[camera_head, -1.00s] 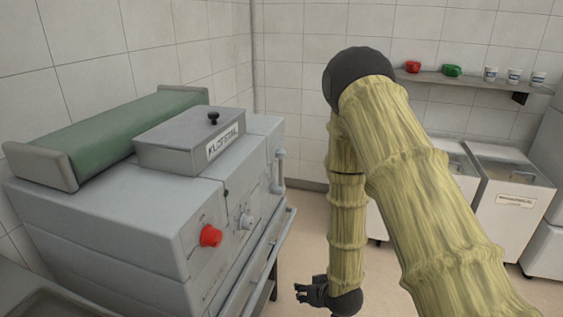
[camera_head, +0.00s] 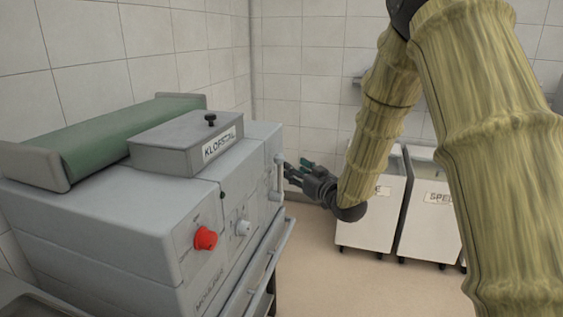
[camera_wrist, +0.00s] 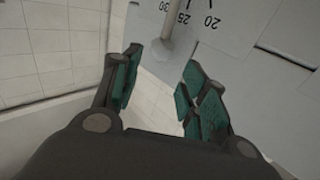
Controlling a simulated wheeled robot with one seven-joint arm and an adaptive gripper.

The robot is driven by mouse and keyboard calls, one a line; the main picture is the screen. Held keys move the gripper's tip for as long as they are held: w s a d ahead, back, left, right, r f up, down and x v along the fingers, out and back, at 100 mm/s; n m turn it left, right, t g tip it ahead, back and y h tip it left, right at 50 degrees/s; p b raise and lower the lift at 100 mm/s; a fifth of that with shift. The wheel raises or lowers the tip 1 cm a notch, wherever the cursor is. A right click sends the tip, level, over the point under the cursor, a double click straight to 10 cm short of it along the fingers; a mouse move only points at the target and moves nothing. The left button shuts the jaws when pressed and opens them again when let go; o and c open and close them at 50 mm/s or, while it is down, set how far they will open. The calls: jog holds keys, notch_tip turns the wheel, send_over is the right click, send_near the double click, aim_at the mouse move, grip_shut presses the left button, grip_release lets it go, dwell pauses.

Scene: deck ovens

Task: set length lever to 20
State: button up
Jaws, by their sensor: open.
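The grey machine (camera_head: 110,225) carries a small pale lever (camera_head: 280,172) at the far end of its front. In the wrist view the lever's rounded knob (camera_wrist: 163,50) lies between my spread fingers in the picture, with a visible gap to each side. A printed scale (camera_wrist: 211,22) behind it reads 30, 25 and 20; the lever lies near the 25 and 30 marks, its exact setting unclear. My gripper (camera_head: 296,172) is open and empty, close beside the lever; it also shows in the wrist view (camera_wrist: 160,78). I cannot tell whether it touches the lever.
A grey labelled box (camera_head: 180,145) and a green roller or belt (camera_head: 130,138) are on top. White bins (camera_head: 372,215) stand behind, with clear floor between.

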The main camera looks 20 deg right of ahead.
aim_at(282, 160)
jog(key=x, duration=0.9)
jog(key=shift+w+a, duration=0.1)
jog(key=shift+f, duration=0.1)
grip_shut()
